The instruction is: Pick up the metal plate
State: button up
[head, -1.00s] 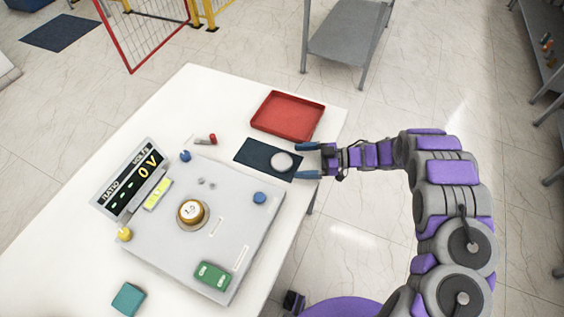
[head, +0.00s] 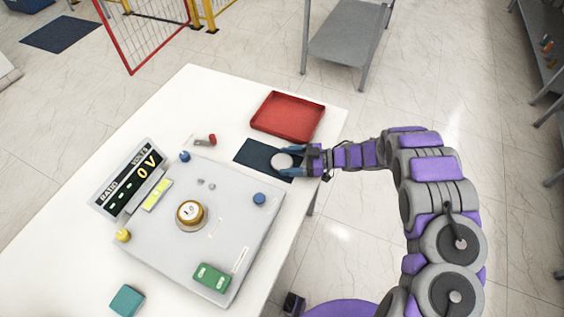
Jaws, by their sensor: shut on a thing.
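The metal plate (head: 281,160) is a pale round disc on the dark mat (head: 252,152) near the right edge of the white table. My gripper (head: 287,161) reaches in from the right at mat level. Its two blue fingers sit on the far and near sides of the plate and are shut on it. The plate's right edge is partly hidden by the fingers. I cannot tell whether the plate is clear of the mat.
A red tray (head: 288,117) stands just behind the mat. The grey transformer panel (head: 218,220) with a display reading 0 V (head: 128,180) fills the table's middle. A small red and grey part (head: 206,140) lies left of the mat. A teal block (head: 127,300) lies at the front.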

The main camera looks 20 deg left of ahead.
jog(key=c, duration=0.4)
jog(key=shift+c, duration=0.2)
